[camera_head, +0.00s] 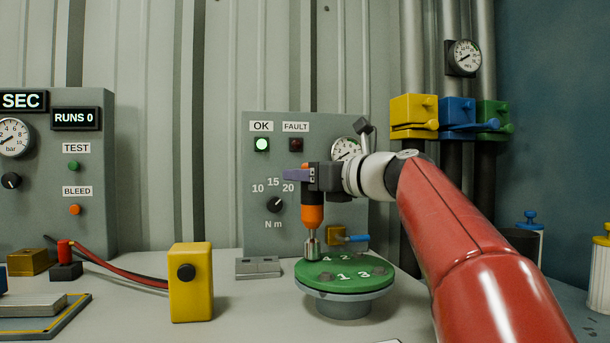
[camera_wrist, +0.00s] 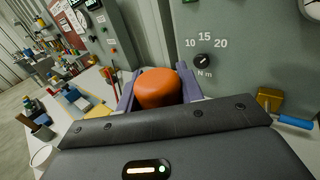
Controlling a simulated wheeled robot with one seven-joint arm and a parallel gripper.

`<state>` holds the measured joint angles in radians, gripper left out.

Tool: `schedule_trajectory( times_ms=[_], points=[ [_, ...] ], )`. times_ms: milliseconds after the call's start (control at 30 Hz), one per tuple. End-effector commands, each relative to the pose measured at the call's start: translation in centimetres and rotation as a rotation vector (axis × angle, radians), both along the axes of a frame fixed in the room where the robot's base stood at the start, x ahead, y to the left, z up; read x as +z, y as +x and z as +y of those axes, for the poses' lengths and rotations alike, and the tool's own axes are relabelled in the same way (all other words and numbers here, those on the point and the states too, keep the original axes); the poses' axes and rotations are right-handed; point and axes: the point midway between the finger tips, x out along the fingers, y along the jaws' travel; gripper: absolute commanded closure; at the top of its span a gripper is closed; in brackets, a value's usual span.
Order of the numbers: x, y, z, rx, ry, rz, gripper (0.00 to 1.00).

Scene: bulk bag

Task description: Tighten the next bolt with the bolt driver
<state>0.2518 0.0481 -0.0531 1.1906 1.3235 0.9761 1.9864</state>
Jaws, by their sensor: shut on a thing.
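My gripper (camera_head: 300,175) is shut on the bolt driver (camera_head: 312,215), which has an orange and black body and a metal socket. The driver hangs upright over the back left of the round green flange (camera_head: 330,285), by the number 4. Its socket end is at or just above a bolt there; I cannot tell whether it touches. Bolts show by numbers 1, 2 and 3. In the wrist view, the driver's orange top (camera_wrist: 157,88) sits between both fingers. The grey panel (camera_head: 256,170) has a lit green OK lamp (camera_head: 262,145) and a dark FAULT lamp (camera_head: 296,145).
A torque knob (camera_head: 274,204) marked 10, 15, 20 is on the panel behind. A yellow box (camera_head: 190,283) with a black knob stands left of the flange. A grey block (camera_head: 258,267) lies behind it.

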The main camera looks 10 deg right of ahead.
Motion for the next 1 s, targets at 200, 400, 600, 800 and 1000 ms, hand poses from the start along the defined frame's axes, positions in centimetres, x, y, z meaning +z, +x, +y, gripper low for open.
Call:
schedule_trajectory(
  times_ms=[200, 400, 600, 800, 1000],
  points=[
    [-0.17, -0.06, 0.02, 0.000, 0.000, -0.002, 0.90],
    [-0.40, -0.07, 0.02, 0.000, 0.000, -0.002, 0.90],
    [-0.64, -0.06, 0.02, 0.000, 0.000, -0.002, 0.90],
    [-0.77, -0.03, 0.02, 0.000, 0.000, -0.001, 0.90],
    [-0.87, 0.00, 0.02, 0.001, 0.000, 0.001, 0.90]
  ],
)
